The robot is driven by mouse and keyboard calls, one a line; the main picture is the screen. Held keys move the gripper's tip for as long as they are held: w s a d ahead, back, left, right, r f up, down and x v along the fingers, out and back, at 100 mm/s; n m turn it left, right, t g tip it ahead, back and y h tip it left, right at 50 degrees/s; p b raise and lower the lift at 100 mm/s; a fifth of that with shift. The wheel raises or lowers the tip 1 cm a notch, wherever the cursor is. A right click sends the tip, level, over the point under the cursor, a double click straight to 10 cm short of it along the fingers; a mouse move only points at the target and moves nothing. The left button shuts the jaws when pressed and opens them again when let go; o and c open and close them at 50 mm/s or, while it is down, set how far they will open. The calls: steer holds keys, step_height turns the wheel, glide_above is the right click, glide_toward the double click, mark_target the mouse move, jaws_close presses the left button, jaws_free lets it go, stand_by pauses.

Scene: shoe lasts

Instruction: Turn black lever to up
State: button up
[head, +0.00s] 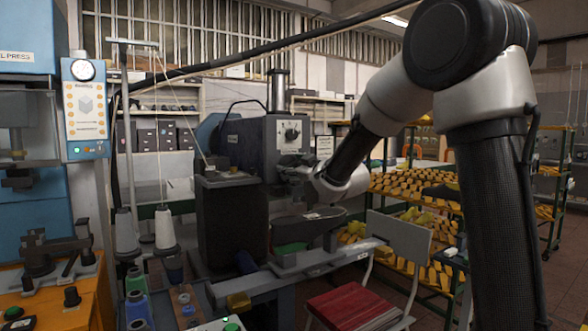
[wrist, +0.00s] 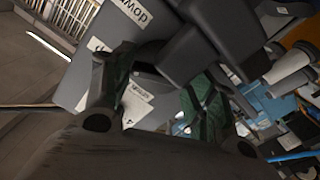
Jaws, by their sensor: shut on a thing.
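My gripper (head: 294,170) is at the front of the dark grey machine (head: 248,146), below its round dial. In the wrist view my gripper (wrist: 152,88) has one dark finger on each side of a dark part (wrist: 150,53), which appears to be the black lever, and is shut on it. Most of the lever is hidden by the fingers and by grey blocks beside them. In the head view my wrist and the machine's parts hide it. I cannot tell at what angle the lever stands.
A blue press (head: 28,45) with a control panel stands at the left. Thread cones (head: 165,228) stand in front. A rack of yellow shoe lasts (head: 415,183) and a chair with a red seat (head: 352,307) are at the right. A dark shoe-shaped part (head: 308,222) lies below my gripper.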

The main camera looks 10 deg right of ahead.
steer(key=shift+n, duration=0.9)
steer(key=o, duration=1)
steer(key=v, duration=1.2)
